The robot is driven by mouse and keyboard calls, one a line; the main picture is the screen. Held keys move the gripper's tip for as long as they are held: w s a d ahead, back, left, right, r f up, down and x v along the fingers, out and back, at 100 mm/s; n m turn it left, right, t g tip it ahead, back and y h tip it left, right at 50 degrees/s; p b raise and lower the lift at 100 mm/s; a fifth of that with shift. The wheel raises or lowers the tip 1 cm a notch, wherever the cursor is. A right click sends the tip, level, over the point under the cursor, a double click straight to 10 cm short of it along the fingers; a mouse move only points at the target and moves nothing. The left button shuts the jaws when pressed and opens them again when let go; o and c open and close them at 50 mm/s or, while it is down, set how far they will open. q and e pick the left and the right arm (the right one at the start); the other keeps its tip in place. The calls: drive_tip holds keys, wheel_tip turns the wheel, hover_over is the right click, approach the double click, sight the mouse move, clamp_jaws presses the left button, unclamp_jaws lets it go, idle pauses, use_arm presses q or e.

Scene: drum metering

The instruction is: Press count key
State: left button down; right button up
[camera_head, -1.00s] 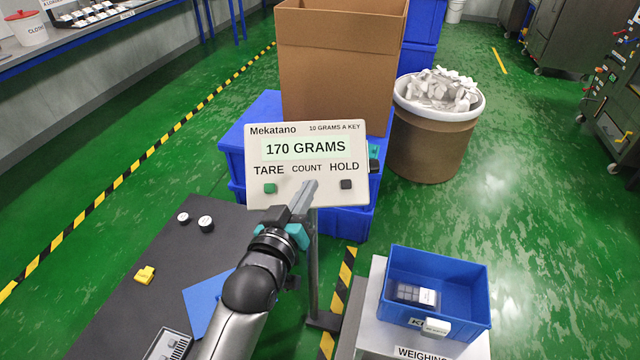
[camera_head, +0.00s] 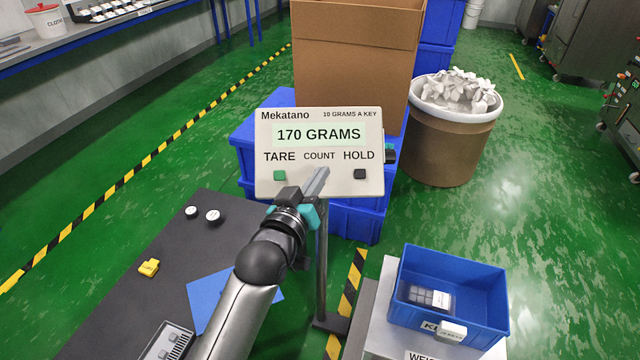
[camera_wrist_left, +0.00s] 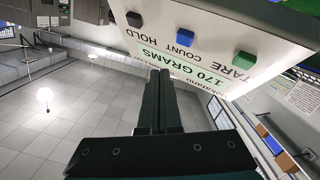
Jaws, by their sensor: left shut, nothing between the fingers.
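The white scale panel (camera_head: 319,150) stands on a post and reads 170 GRAMS. Under its TARE label is a green key (camera_head: 279,175); under HOLD is a dark key (camera_head: 360,174). In the head view, my left gripper (camera_head: 321,172) is shut and empty, pointing at the spot below COUNT and hiding that key. In the left wrist view, the panel is upside down and the blue count key (camera_wrist_left: 184,36) shows between the black and green keys. The shut fingertips (camera_wrist_left: 160,74) appear apart from it; whether they touch the panel I cannot tell. My right gripper is out of view.
A blue bin (camera_head: 452,290) with a small package sits on the weighing stand at lower right. A dark table (camera_head: 120,290) with a yellow block (camera_head: 149,267) lies at left. A cardboard box (camera_head: 352,60) and a round drum (camera_head: 440,145) of white pieces stand behind.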

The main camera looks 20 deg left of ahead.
use_arm(q)
drive_tip(key=shift+w+a+f+b, duration=0.2)
drive_tip(key=shift+w+f+b, duration=0.2)
drive_tip(key=shift+w+f, duration=0.25)
drive_tip(key=shift+w+a+f+b, duration=0.2)
drive_tip(key=shift+w+f+b, duration=0.2)
drive_tip(key=shift+w+f, duration=0.2)
idle(1.2)
drive_tip(key=shift+w+a+f, duration=0.1)
drive_tip(key=shift+w+f, duration=0.15)
drive_tip(key=shift+f, duration=0.05)
